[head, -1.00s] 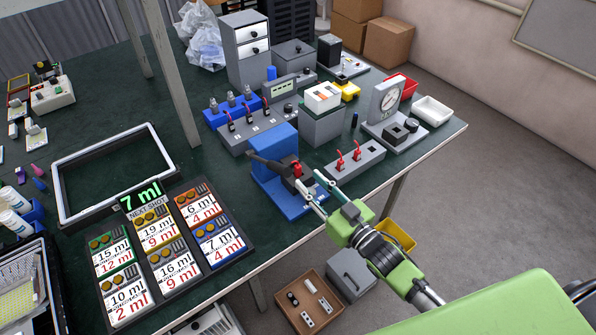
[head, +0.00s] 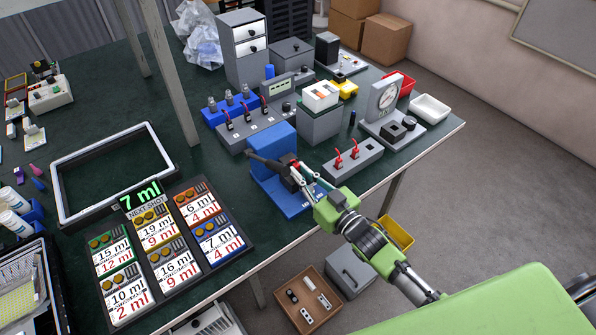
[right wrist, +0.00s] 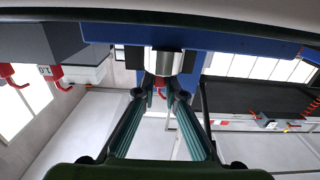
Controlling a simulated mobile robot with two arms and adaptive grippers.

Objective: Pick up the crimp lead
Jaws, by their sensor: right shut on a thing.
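My right gripper (head: 301,179) is at the front of a blue press-like fixture (head: 275,177) near the table's front edge. It is shut on a small red lead, which I take to be the crimp lead (head: 293,164). In the right wrist view the fingertips (right wrist: 160,96) close in around a small red piece, just below a silver cylinder (right wrist: 163,62) under a blue part. The fingers hide much of the lead, and I cannot tell whether it is still seated in the fixture. My left gripper is not in view.
A dial gauge (head: 384,97) is at the right. A rack of number cards (head: 165,240) lies at the left.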

